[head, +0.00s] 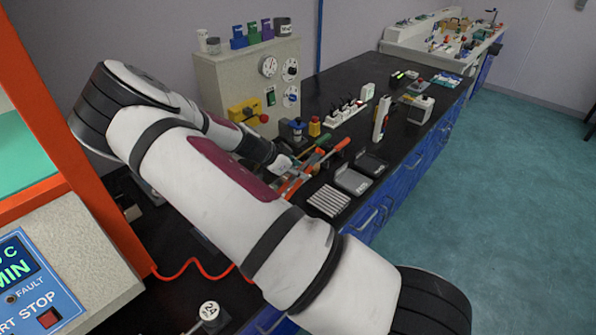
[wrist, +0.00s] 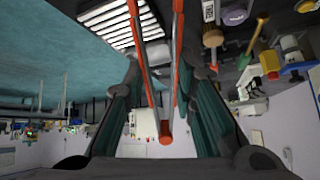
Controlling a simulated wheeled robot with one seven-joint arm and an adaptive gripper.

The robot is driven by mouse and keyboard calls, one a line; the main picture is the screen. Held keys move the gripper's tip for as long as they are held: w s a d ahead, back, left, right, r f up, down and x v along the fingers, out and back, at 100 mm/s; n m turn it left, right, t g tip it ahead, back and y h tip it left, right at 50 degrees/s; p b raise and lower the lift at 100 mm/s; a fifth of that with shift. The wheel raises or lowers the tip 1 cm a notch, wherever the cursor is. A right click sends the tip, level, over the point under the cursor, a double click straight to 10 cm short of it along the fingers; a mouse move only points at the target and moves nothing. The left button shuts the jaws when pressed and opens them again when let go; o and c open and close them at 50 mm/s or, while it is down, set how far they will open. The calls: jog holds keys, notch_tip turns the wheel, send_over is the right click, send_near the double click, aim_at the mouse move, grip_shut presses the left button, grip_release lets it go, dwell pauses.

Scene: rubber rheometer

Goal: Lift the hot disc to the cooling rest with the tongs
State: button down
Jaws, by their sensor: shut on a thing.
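My gripper (wrist: 168,78) is shut on the tongs. The tongs (wrist: 167,138) have two long red-edged arms that meet at an orange end and run up between my fingers in the wrist view. In the head view, my gripper (head: 288,168) is partly hidden behind my arm, with the tongs (head: 341,145) slanting past it above the bench. A pale slatted rack (head: 327,200), which looks like the cooling rest, lies on the bench just right of my gripper. It also shows at the top of the wrist view (wrist: 110,24). I cannot make out the hot disc; the tong tips are out of clear view.
Dark trays (head: 353,180) lie beside the rack. A beige control cabinet (head: 232,80) with dials stands behind my gripper. A power strip (head: 343,114) and small tools stand farther along the black bench. An orange-framed machine (head: 95,195) is at left. Open floor (head: 510,170) lies right.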

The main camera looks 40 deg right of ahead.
notch_tip(320, 180, up, 12)
jog(key=p, duration=0.2)
dwell(0.6)
